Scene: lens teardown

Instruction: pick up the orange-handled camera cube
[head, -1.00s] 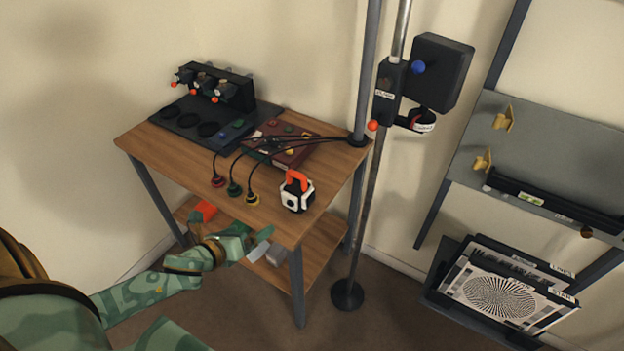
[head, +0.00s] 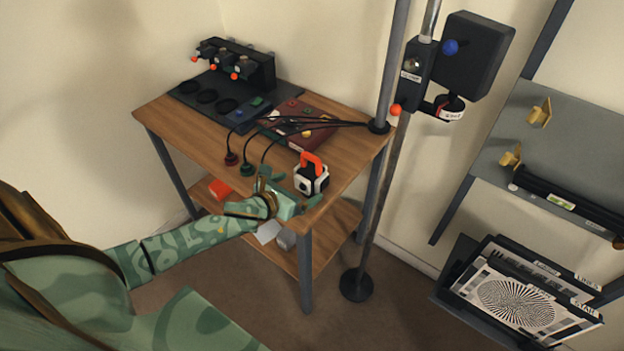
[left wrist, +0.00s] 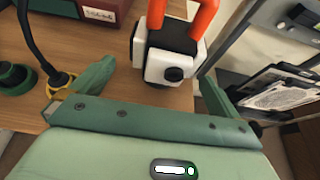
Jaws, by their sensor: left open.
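The camera cube (head: 310,181) is a small white and black block with an orange handle (head: 313,160) on top. It stands upright near the front right corner of the wooden table. In the left wrist view the cube (left wrist: 170,55) is just beyond the jaws, with its round lens facing me. My left gripper (head: 290,188) is open and empty, close beside the cube on its near left side. In the left wrist view its fingers (left wrist: 155,85) spread to either side, with the cube ahead of them and not clasped. My right gripper is not in view.
A dark red box (head: 300,125) and a black panel (head: 215,100) are further back. A grey upright post (head: 390,70) stands at the table's right corner. The lower shelf (head: 330,225) holds small items.

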